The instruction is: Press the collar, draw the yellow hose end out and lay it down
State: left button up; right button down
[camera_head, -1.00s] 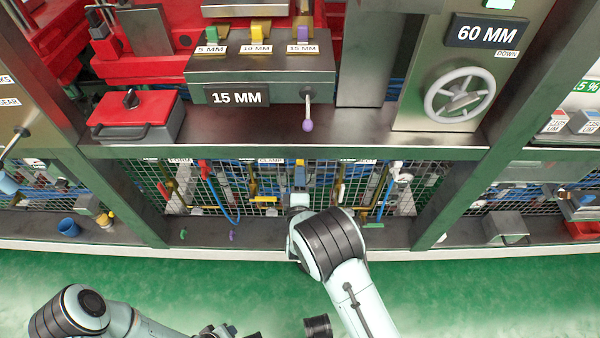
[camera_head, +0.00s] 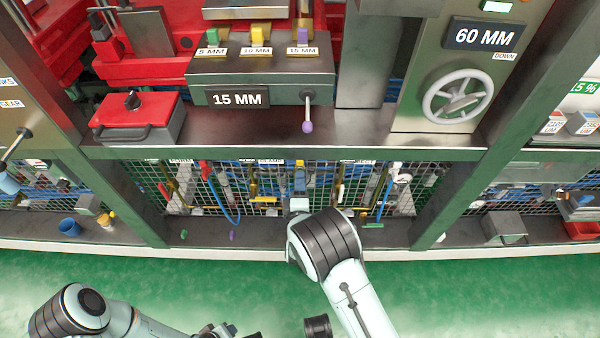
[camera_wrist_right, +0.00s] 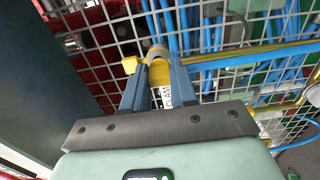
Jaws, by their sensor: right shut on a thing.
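My right gripper (camera_wrist_right: 160,66) is shut on a yellow fitting (camera_wrist_right: 160,78) in front of the wire mesh. The fitting stands between the two blue-grey fingers, with a grey ring, perhaps the collar (camera_wrist_right: 157,52), at its far end. A white label reading "CLAM" (camera_wrist_right: 170,97) shows between the fingers, partly cut off. In the head view the right gripper (camera_head: 300,180) reaches under the machine's ledge, and the arm hides most of the fitting. Whether the hose end is seated cannot be told. My left gripper (camera_head: 215,331) is low at the bottom edge, its jaws unclear.
Wire mesh (camera_head: 345,190) with several hoses, pipes and valves stands behind the gripper. A yellow pipe (camera_wrist_right: 255,52) runs right from it. The steel ledge (camera_head: 250,138) and green posts frame the bay. A purple piece (camera_head: 232,235) lies on the sill. The green floor is open.

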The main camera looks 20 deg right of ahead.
jog(key=shift+p+v, duration=0.7)
jog(key=shift+v, duration=1.2)
